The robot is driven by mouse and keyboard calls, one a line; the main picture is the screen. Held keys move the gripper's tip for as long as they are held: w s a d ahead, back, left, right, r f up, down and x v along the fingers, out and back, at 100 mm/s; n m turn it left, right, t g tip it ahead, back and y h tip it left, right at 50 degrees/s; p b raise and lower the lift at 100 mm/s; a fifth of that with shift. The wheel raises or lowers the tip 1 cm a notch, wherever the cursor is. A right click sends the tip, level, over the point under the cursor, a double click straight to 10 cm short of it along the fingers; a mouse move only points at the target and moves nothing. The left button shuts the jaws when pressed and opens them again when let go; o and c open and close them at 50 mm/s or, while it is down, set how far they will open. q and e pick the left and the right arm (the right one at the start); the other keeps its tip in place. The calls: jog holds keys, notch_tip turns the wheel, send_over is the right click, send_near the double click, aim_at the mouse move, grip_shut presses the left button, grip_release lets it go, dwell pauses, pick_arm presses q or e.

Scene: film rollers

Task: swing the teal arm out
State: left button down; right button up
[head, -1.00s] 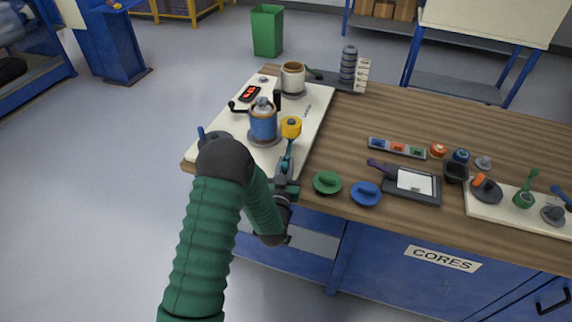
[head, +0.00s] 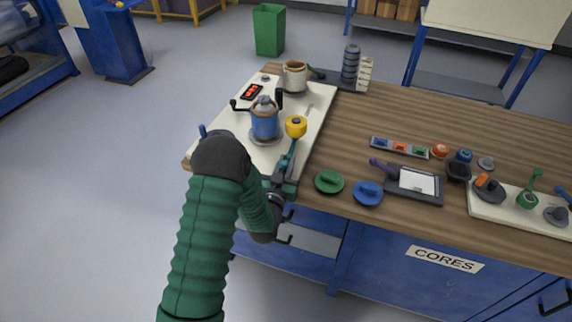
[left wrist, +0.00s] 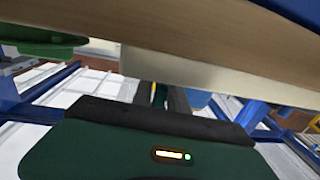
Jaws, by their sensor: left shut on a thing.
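The teal arm (head: 289,158) sits at the front edge of the white board, with a yellow roller (head: 296,127) at its far end. My left gripper (head: 284,182) is at the near end of the teal arm, by the table edge, and is shut on it. My forearm hides part of the grip. In the left wrist view, the gripper fingers (left wrist: 165,97) lie close together beyond the dark palm, and what lies between them is too small to make out. My right gripper is not in view.
A blue pot (head: 264,122) stands on the white board (head: 307,118), left of the roller. A green disc (head: 329,182) and a blue disc (head: 367,193) lie right of the gripper. A cream cup (head: 294,76) stands behind. The wooden table (head: 440,115) has clear room right of the board.

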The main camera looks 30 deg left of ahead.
pick_arm(q)
jog(key=m+t+h+b, duration=0.1)
jog(key=m+h, duration=0.2)
jog(key=h, duration=0.2)
jog(key=shift+a+r, duration=0.1)
jog(key=shift+a+m+h+b, duration=0.1)
jog(key=shift+m+h+b, duration=0.2)
jog(key=shift+m+h, duration=0.5)
jog(key=shift+h, duration=0.4)
jog(key=c, duration=1.6)
grip_release()
jog(key=shift+o, duration=1.1)
jog(key=shift+w, duration=0.1)
jog(key=shift+a, duration=0.15)
